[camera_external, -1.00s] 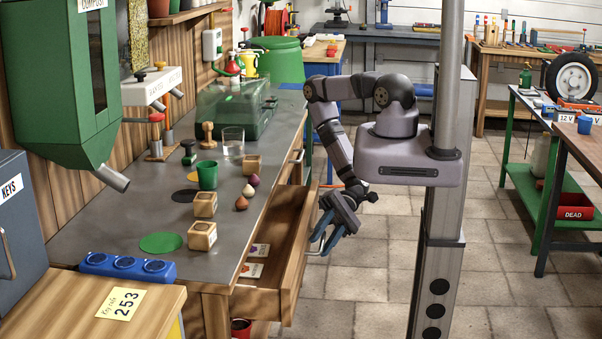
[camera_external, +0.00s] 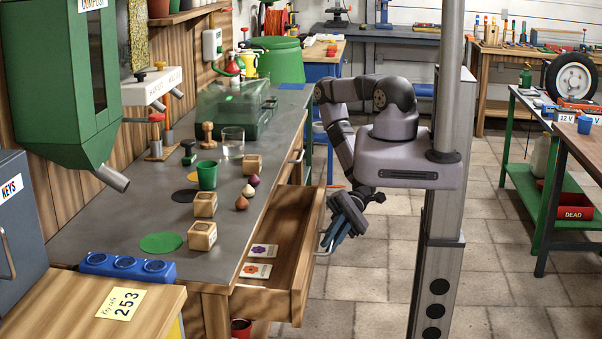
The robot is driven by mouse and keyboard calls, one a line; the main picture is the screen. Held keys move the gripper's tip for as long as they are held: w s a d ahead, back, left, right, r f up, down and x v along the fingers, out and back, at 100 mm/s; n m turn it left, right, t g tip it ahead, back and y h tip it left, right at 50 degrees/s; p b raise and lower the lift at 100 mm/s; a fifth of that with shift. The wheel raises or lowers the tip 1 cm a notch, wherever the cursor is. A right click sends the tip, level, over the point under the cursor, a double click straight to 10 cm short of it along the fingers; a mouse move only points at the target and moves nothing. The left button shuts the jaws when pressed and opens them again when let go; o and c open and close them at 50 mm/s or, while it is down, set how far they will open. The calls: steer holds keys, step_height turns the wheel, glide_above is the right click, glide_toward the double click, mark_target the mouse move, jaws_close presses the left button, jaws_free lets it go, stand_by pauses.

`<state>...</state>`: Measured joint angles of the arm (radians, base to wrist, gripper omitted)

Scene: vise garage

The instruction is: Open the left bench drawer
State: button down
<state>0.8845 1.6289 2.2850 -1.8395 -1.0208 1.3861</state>
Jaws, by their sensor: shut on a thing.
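The left bench drawer (camera_external: 299,268) is a wooden drawer under the grey-topped bench (camera_external: 130,213). It is pulled well out toward the right, and its inside shows two seed-packet-like cards, one purple (camera_external: 263,250) and one orange (camera_external: 256,270). My gripper (camera_external: 329,240) is at the drawer's front face, shut on the metal drawer handle (camera_external: 322,252). The fingers hide part of the handle.
On the bench stand a green cup (camera_external: 207,175), a glass (camera_external: 233,142), several wooden blocks and small bulb-like items. A second drawer handle (camera_external: 298,157) shows farther back. The tiled floor right of the drawer is clear.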

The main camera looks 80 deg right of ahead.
steer(key=shift+s+b, duration=0.3)
steer(key=shift+s, duration=0.75)
steer(key=c, duration=1.8)
jaws_free()
steer(key=shift+c, duration=0.2)
steer(key=shift+d, duration=0.15)
steer(key=b+v, duration=0.2)
steer(key=v, duration=0.5)
steer(key=shift+s, duration=0.1)
